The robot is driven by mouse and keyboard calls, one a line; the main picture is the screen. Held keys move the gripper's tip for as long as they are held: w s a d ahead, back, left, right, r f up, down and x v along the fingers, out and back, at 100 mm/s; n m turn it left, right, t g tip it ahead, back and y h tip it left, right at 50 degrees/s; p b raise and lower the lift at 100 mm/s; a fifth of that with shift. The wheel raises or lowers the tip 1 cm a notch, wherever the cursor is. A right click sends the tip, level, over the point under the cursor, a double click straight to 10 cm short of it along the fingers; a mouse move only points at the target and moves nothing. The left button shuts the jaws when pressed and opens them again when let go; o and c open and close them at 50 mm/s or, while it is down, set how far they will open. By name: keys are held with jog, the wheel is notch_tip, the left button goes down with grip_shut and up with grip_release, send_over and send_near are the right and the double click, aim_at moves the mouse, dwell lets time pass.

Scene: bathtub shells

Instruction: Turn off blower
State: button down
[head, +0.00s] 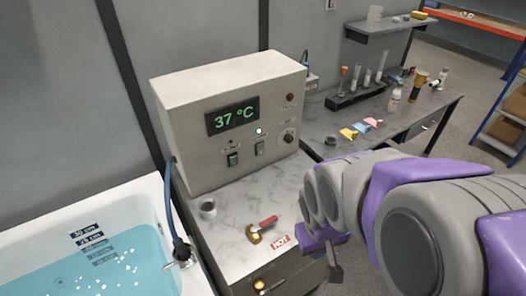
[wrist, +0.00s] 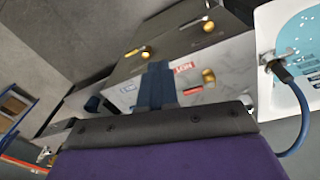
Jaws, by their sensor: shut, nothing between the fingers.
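A beige control box (head: 210,95) stands on the grey counter in the head view, with a green "37 °C" display (head: 233,116). Its front has a left rocker switch (head: 233,159) with some green, a right rocker switch (head: 260,148), a lit indicator (head: 259,131), a dark red button or lamp (head: 290,97) and a round knob (head: 288,137). The labels are too small to read, so I cannot tell which control is the blower's. My gripper (head: 335,272) is low, in front of the counter's right side, apart from the box. In the wrist view my gripper (wrist: 157,66) has its fingers together, empty.
A brass valve with a red handle (head: 264,227) sits on the counter near a "HOT" label (head: 280,242). A white tub of blue water (head: 85,270) is at left, with a blue hose (head: 175,213). A dark workbench (head: 395,125) with bottles stands behind at right.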

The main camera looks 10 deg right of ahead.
aim_at(262, 153)
jog(key=w+d+f+n+t+y+b, duration=0.1)
jog(key=w+t, duration=0.4)
jog(key=w, duration=0.5)
jog(key=w+d+f+n+t+y+b, duration=0.1)
jog(key=w+f+t+y, duration=0.2)
jog(key=w+f, duration=0.3)
jog(key=w+d+f+n+t+y+b, duration=0.1)
jog(key=w+f+t, duration=0.3)
jog(key=w, duration=1.1)
jog(key=shift+w+n+t+y, duration=0.3)
jog(key=shift+t+y, duration=0.6)
jog(key=shift+t, duration=0.4)
jog(key=b+x, duration=0.3)
jog(key=x, duration=1.1)
jog(key=shift+a, duration=0.1)
